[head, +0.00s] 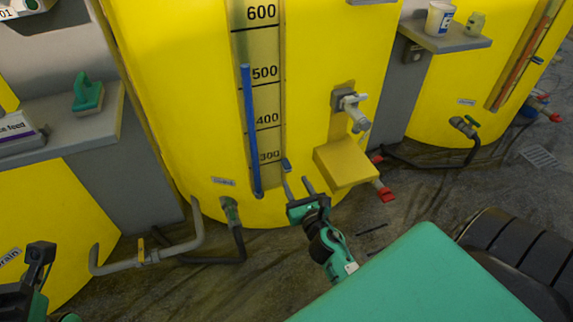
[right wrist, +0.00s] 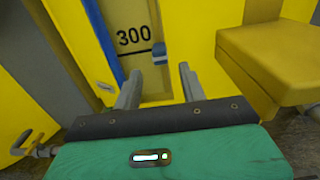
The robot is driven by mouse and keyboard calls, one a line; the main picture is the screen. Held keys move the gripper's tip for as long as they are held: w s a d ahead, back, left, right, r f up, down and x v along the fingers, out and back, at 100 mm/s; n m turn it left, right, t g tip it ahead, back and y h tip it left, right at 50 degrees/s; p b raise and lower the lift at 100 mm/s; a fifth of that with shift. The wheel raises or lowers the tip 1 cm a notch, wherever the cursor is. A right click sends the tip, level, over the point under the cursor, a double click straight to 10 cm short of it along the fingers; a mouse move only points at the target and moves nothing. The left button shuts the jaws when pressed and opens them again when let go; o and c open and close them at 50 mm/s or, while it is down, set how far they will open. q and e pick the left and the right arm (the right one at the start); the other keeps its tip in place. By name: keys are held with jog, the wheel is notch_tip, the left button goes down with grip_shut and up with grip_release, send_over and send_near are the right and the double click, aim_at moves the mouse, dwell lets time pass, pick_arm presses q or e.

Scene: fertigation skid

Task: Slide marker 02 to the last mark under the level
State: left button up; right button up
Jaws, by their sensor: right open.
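The middle yellow tank (head: 180,110) has a printed scale with marks 600, 500, 400 and 300. The blue level column (head: 250,130) ends a little above the 500 mark. A small blue slider (head: 286,165) sits on the scale's right edge at about the 300 mark; no number is readable on it. In the right wrist view the slider (right wrist: 159,53) is beside the 300 line. My right gripper (head: 297,180) is open, its fingers pointing at the tank just below the slider, apart from it. My left gripper (head: 38,258) is at the lower left edge, partly cut off.
A yellow box (head: 346,163) juts out right of the scale, below a grey valve (head: 350,105). Pipes (head: 150,255) run along the floor at the left. A shelf (head: 445,40) holds a cup (head: 439,18). Another tank at right has an orange column (head: 515,65).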

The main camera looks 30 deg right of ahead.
aim_at(288, 170)
jog(key=b+x, duration=0.1)
jog(key=x, duration=0.7)
jog(key=shift+w, duration=0.25)
grip_shut()
